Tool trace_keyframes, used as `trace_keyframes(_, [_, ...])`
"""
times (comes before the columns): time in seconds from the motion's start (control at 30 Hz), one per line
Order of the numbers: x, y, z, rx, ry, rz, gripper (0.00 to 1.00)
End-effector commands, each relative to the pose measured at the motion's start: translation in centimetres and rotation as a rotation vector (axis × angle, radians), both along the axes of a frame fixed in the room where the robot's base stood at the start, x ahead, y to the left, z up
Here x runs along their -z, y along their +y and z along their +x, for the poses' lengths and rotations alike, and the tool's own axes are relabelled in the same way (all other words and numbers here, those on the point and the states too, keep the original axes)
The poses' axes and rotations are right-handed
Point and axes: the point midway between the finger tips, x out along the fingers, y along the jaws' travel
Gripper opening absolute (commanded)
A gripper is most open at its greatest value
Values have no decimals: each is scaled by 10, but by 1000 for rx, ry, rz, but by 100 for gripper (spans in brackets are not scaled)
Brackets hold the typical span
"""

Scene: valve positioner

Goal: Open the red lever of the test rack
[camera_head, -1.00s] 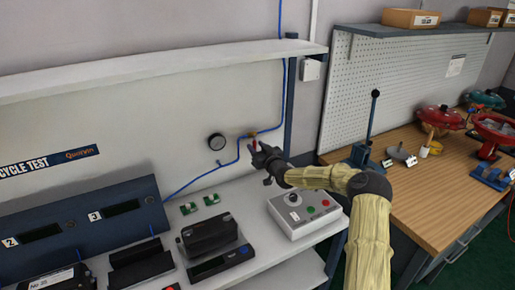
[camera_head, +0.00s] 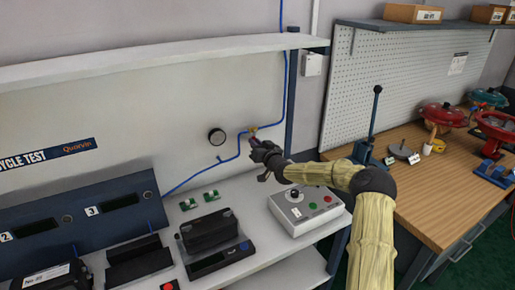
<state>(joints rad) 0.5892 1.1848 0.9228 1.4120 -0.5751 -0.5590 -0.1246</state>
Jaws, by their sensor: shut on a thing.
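The red lever (camera_head: 252,141) sits below a small brass valve (camera_head: 252,129) on the blue air line (camera_head: 237,153) against the test rack's back panel. Only a small part of the lever shows beside my gripper. My gripper (camera_head: 256,147) is at the lever and shut on it. The fingertips are small and dark here, and the lever's exact angle is hard to tell.
A round gauge (camera_head: 217,137) is left of the valve. Below stand a control box (camera_head: 306,209) with buttons, small green boards (camera_head: 211,195) and a black device (camera_head: 209,230). A shelf (camera_head: 150,65) runs above. A wooden workbench (camera_head: 440,200) is at the right.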

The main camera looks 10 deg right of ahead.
Motion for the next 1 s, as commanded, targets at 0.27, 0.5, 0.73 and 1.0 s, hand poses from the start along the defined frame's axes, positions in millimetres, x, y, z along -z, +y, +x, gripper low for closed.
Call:
trace_keyframes(0.27, [1, 7, -3, 0, 78, 242, 0])
trace_keyframes(0.5, [-4, 13, -5, 0, 150, 460, 0])
trace_keyframes(0.73, [-10, 17, -6, 0, 217, 669, 0])
trace_keyframes(1.0, [-18, 21, -7, 1, 296, 912, 0])
